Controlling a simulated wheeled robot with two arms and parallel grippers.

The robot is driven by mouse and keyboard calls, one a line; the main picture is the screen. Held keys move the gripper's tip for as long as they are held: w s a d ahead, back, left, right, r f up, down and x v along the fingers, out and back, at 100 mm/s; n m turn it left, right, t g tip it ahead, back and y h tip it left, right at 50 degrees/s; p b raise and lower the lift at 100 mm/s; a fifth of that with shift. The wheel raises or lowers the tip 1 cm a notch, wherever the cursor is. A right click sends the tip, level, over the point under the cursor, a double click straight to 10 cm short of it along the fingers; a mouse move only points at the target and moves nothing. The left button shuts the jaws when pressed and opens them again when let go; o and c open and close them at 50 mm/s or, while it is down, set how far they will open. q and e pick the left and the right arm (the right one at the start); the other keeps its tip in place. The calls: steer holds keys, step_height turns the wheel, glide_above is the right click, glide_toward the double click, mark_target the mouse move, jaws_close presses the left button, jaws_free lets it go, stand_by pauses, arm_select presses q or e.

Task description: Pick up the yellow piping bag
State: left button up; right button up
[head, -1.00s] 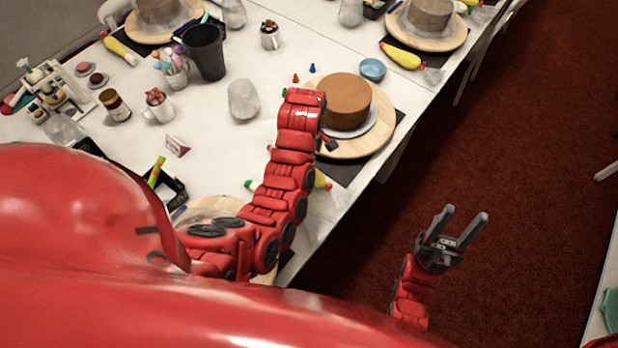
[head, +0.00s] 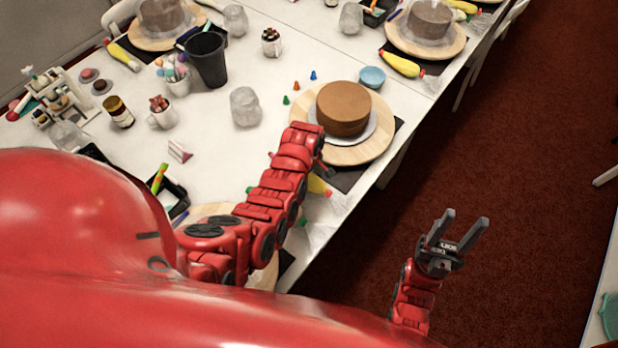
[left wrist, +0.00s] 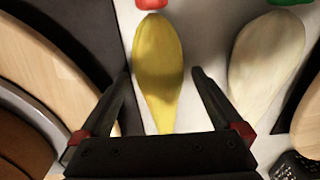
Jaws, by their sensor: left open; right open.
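The yellow piping bag (left wrist: 158,62) lies on the table in the left wrist view, with a red cap at its far end. My left gripper (left wrist: 160,74) is open, with one finger on each side of the bag and gaps between. In the head view, my left arm hides most of the yellow piping bag (head: 317,185); only a small part shows beside the arm. A whitish piping bag (left wrist: 267,58) with a green cap lies to the right of the left gripper in the wrist view. My right gripper (head: 463,231) is open and empty over the floor.
A brown cake (head: 343,108) stands on a wooden turntable (head: 377,147) beyond my left arm. A clear glass (head: 245,107), a black cup (head: 207,60) and small coloured cones (head: 296,86) stand nearby. Dark red floor is clear beside the table.

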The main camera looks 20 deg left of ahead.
arm_select(q)
steer(key=shift+f, duration=0.1)
steer(key=c, duration=0.8)
steer(key=shift+o, duration=0.2)
